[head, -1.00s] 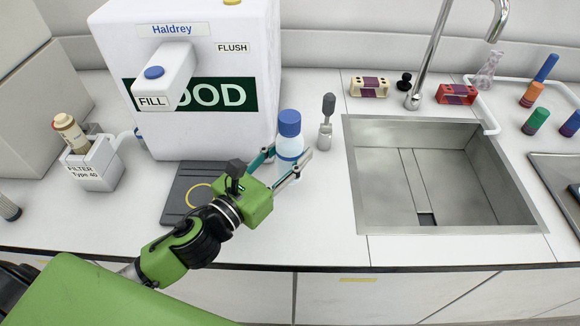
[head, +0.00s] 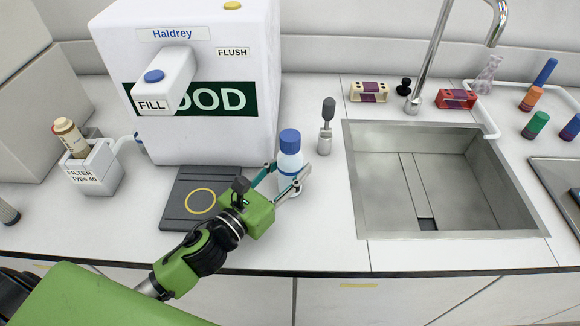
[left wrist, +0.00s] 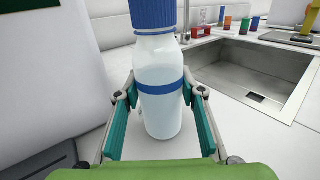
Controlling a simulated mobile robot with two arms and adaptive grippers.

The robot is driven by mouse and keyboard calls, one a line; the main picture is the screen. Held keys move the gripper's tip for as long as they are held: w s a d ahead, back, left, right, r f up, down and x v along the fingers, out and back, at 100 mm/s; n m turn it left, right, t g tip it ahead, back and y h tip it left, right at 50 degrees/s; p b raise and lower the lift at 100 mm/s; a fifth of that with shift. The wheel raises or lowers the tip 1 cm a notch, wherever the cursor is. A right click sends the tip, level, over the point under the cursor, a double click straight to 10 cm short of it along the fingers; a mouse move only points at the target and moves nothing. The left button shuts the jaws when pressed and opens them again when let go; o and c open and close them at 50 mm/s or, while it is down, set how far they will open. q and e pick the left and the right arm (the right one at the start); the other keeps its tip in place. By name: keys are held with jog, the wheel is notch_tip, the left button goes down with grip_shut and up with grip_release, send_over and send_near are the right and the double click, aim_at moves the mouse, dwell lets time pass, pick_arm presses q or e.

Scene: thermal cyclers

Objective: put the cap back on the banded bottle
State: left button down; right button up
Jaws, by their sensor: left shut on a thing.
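The banded bottle (head: 289,165) is a clear white bottle with a blue band, upright in front of the white machine. A blue ribbed cap (head: 289,141) sits on its top; how tightly it is seated cannot be told. In the left wrist view the bottle (left wrist: 158,110) stands between the fingers, with the cap (left wrist: 154,14) cut off by the top edge. My left gripper (head: 284,181) is shut on the bottle's body, below the cap. Whether the bottle's base touches the counter is unclear. My right gripper is not in view.
The white machine (head: 205,135) stands behind and left, with a dark pad (head: 197,207) in front. A grey-handled tool (head: 326,125) stands right of the bottle. The sink (head: 385,190) is further right. Tube racks (head: 369,92) stand behind it. The counter's front edge is near.

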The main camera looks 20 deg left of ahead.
pick_arm(q)
jog(key=shift+f, duration=0.1)
jog(key=c, duration=1.4)
grip_release()
jog(key=shift+o, duration=0.2)
jog(key=b+v, duration=0.3)
jog(key=v, duration=0.7)
jog(key=shift+s+a+b, duration=0.15)
jog(key=shift+s+b, duration=0.15)
jog(key=shift+b, duration=0.05)
jog(key=shift+s+a, duration=0.2)
jog(key=shift+s, duration=0.45)
jog(key=shift+r, duration=0.3)
